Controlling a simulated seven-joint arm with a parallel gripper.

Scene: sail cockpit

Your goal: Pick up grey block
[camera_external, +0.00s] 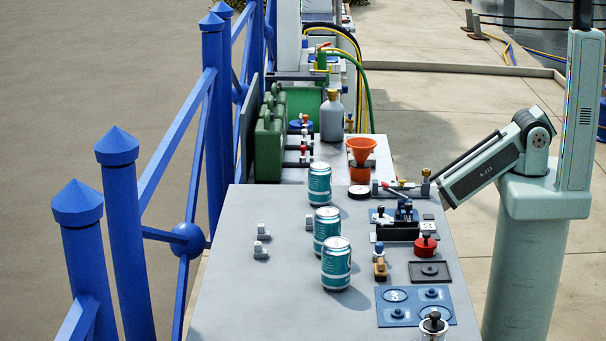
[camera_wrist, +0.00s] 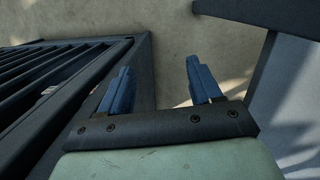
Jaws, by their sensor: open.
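Two small light grey pieces sit on the grey table in the external view: one (camera_external: 262,232) behind the other (camera_external: 260,250), left of the cans. Each has a small raised part; I cannot tell which one is the grey block. My gripper (camera_wrist: 160,88) shows in the wrist view with its two blue fingers apart and nothing between them.
Several teal cans (camera_external: 336,262) stand mid-table, right of the grey pieces. Small fittings, a blue plate (camera_external: 414,306) and a dark tray (camera_external: 430,272) crowd the right side. Blue railing (camera_external: 120,200) borders the left. The table's front left (camera_external: 245,305) is clear.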

